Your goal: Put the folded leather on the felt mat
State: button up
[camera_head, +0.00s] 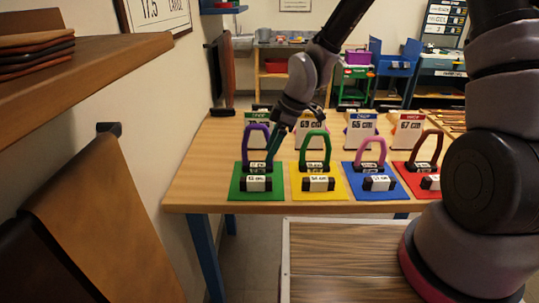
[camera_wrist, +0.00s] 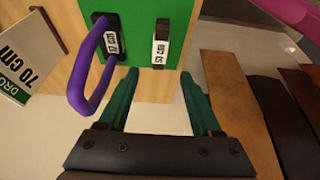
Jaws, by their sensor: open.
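Folded leather pieces in brown, black and reddish tones lie stacked on a wooden shelf at upper left (camera_head: 38,55) in the head view. Flat green (camera_head: 238,190), yellow (camera_head: 305,190), blue (camera_head: 375,192) and red (camera_head: 418,180) mats lie in a row on the table; which one is felt I cannot tell. My gripper (camera_head: 271,160) is open and empty, pointing down over the green mat by the purple arch (camera_head: 250,140). In the wrist view, its green fingers (camera_wrist: 160,95) are apart, with the mat's edge beyond them. The leather stack is far left of my gripper.
Each mat carries a coloured arch and small labelled blocks. White label cards (camera_head: 360,130) stand behind them on the wooden table (camera_head: 190,185). Tan leather (camera_head: 110,225) hangs on the left wall below the shelf (camera_head: 70,75). Brown strips (camera_wrist: 255,110) lie right in the wrist view.

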jog(key=w+d+r+m+t+h, duration=0.1)
jog(key=d+r+m+t, duration=0.1)
jog(key=d+r+m, duration=0.45)
jog(key=w+d+r+m+t+h, duration=0.2)
jog(key=d+r+m, duration=0.1)
jog(key=d+r, duration=0.7)
jog(key=s+d+r+m+t, duration=0.3)
jog(key=s+d+r+m, duration=0.8)
jog(key=s+r+m, duration=0.1)
jog(key=shift+s+d+r+m+y, duration=0.15)
jog(key=shift+d+r+m+y, duration=0.35)
jog(key=shift+r, duration=0.9)
jog(key=shift+a, duration=0.1)
